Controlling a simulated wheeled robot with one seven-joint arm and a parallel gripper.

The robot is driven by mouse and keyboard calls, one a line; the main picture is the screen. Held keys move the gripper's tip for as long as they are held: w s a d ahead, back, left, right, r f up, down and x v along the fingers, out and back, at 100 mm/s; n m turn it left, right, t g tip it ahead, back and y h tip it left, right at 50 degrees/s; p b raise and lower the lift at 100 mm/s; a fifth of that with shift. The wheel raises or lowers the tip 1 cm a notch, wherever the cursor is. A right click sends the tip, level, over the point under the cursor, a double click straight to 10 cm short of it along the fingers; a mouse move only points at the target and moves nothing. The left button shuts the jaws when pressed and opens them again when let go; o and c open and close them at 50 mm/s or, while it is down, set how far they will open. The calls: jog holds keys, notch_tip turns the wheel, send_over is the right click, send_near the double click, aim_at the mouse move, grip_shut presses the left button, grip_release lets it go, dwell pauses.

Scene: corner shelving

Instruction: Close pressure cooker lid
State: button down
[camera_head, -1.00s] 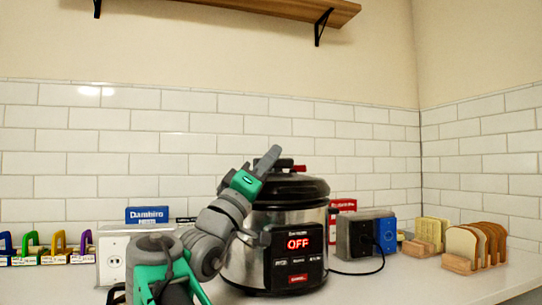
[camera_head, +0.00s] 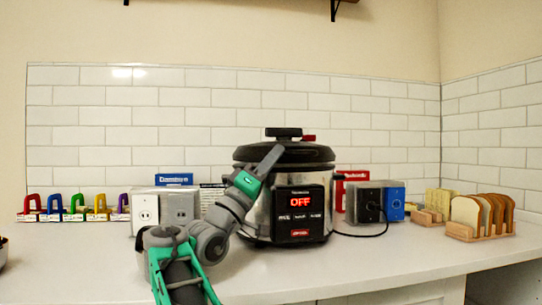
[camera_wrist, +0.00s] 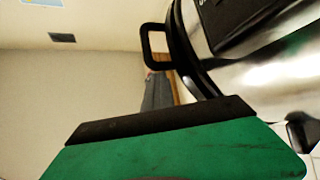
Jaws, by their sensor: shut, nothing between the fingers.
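The pressure cooker (camera_head: 262,215) stands on the counter, steel-bodied, with a lit panel reading OFF. Its dark lid (camera_head: 312,152) sits on top and looks level with the rim; whether it is locked cannot be told. A black knob and a red piece top the lid. My gripper (camera_head: 270,157) is shut and empty, its tip overlapping the lid's front left in the head view; contact cannot be told. In the wrist view the cooker's steel body (camera_wrist: 265,85) and a black loop handle (camera_wrist: 147,45) show at upper right, beyond my green gripper housing.
Grey outlet boxes (camera_head: 180,205) stand left of the cooker. A dark and blue outlet unit (camera_head: 395,203) with a cord and a toast rack (camera_head: 492,236) stand right. Several coloured padlocks (camera_head: 77,207) line the left.

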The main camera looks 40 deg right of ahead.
jog(key=shift+d+f, duration=0.15)
jog(key=shift+f, duration=0.3)
jog(key=a+b, duration=0.4)
jog(key=a, duration=0.9)
jog(key=shift+s+a, duration=0.15)
